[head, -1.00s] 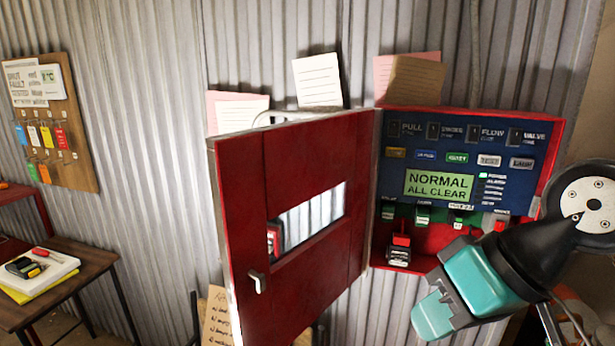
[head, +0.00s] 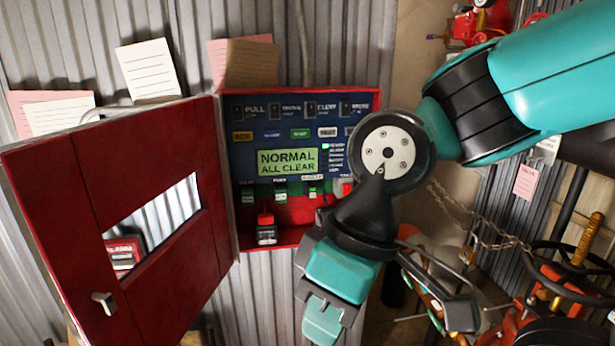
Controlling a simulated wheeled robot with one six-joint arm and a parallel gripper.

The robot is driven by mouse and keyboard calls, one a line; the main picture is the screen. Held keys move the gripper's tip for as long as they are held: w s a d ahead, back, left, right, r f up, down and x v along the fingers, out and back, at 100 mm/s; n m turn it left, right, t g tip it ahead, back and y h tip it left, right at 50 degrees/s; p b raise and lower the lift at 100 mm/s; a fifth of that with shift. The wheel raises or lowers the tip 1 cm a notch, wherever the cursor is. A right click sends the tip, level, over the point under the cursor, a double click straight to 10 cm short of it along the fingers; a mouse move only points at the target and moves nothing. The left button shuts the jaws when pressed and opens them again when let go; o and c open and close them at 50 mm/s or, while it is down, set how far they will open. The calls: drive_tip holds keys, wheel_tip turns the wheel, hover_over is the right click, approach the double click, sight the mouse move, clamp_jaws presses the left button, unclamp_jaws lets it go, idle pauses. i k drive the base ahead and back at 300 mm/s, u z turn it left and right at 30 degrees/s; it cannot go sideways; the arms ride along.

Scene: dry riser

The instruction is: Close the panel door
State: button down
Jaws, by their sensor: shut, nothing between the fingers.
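The red panel door (head: 85,172) stands wide open to the left of its box in the head view. It has a window cut-out and a pale handle (head: 104,301) near its lower left. The open red panel box (head: 306,238) shows a blue face with a green screen (head: 287,161) reading "NORMAL ALL CLEAR". My gripper (head: 322,322) is shut and empty. It hangs below and in front of the box, to the right of the door and apart from it in the picture. My arm hides the box's lower right part.
Papers (head: 148,72) are fixed to the corrugated wall above the door. At right are a chain (head: 470,215), a padlock and a clutter of equipment with a black wheel (head: 580,260). Bare wall shows below the box, between door and gripper.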

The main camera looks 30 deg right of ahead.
sight(63, 190)
drive_tip(key=z, duration=1.25)
drive_tip(key=k, duration=1.05)
drive_tip(key=u, duration=1.8)
drive_tip(key=i, duration=1)
